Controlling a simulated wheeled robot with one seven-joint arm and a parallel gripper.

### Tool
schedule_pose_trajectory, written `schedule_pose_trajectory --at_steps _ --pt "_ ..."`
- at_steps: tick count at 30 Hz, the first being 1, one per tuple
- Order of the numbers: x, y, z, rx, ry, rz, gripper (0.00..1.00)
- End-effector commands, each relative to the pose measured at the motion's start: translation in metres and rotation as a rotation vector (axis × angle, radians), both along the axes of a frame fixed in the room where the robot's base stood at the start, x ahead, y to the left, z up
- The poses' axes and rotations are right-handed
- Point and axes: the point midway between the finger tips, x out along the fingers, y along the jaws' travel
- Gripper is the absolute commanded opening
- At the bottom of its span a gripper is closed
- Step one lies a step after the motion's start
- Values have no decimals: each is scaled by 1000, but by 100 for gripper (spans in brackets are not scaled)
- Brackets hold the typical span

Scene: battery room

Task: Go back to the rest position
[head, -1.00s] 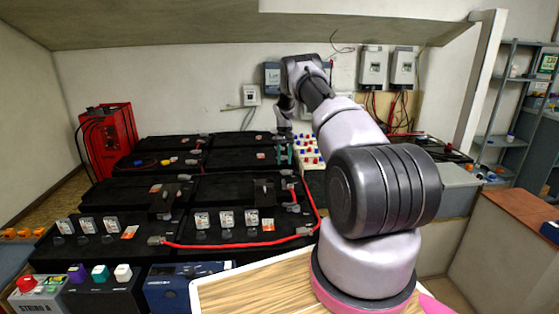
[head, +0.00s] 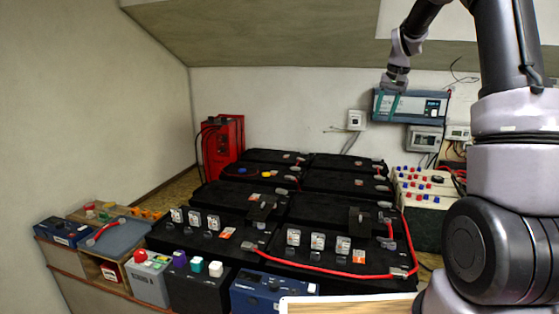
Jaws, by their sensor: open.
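My gripper (head: 387,101) is at the upper right of the head view, pointing down with its two teal fingers apart and nothing between them. It is raised above the batteries, in front of the blue-grey wall unit (head: 420,106) in the picture. My arm rises along the right side and bends over at the top, so its upper part leaves the frame. The black batteries (head: 325,205) stand in rows below, clear of the gripper.
A red charger (head: 222,148) stands at the back left. A white terminal block (head: 422,188) with red and blue knobs is at the right. A red cable (head: 330,272) runs along the front battery. A workbench (head: 75,265) stands at the left.

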Motion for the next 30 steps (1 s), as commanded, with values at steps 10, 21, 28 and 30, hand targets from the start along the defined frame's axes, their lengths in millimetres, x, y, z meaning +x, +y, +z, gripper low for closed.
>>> schedule_pose_trajectory --at_steps 10,21,28,30 --pt "-148 55 93 48 -141 -8 45" --pt "-306 94 100 95 -274 -9 45" --pt "-357 103 82 112 -319 -12 45" --pt "-362 104 79 114 -324 -13 45"
